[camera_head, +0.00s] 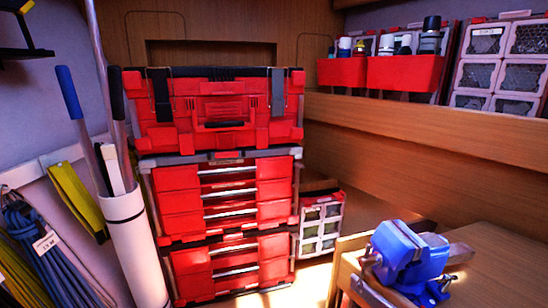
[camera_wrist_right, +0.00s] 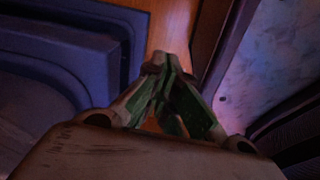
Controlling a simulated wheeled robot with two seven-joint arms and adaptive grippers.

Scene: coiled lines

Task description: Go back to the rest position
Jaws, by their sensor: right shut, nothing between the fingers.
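My right gripper (camera_wrist_right: 160,65) shows in the right wrist view, with its two green-padded fingers brought together at the tips. It is shut and nothing is between the fingers. A brown wood-like strip lies beyond the tips. Neither gripper shows in the head view, and my left gripper is in no view. Coiled lines, blue and tagged (camera_head: 50,255), hang on the wall at the far left of the head view.
A red toolbox stack (camera_head: 215,180) stands at the centre. A white tube (camera_head: 138,250) holding poles is left of it. A blue vise (camera_head: 405,255) sits on a wooden bench (camera_head: 500,270) at the right. Red bins (camera_head: 405,73) stand on the shelf behind.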

